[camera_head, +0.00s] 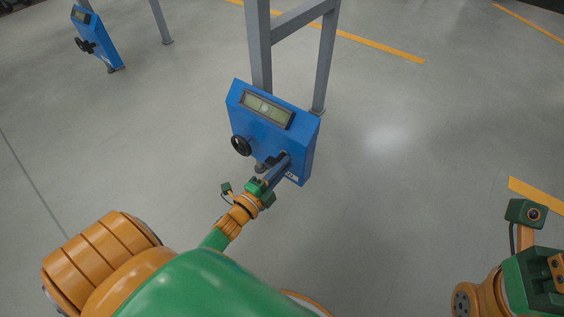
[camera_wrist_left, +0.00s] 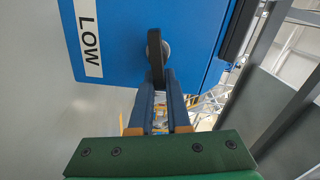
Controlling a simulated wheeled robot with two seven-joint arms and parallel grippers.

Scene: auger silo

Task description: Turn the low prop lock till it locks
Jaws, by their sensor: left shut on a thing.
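A blue control box (camera_head: 268,135) with a display stands on a grey frame. Its LOW label fills the upper left of the left wrist view (camera_wrist_left: 89,38). The black low prop lock handle (camera_wrist_left: 155,52) sticks out from the box face beside that label. My left gripper (camera_wrist_left: 159,92) is shut on this handle, with a blue finger on each side of it.
A black round handwheel (camera_head: 241,146) sits on the left of the box face, close to my left gripper. The box's display (camera_head: 267,109) is above. Another blue box (camera_head: 97,39) stands far left. The grey floor to the right is clear.

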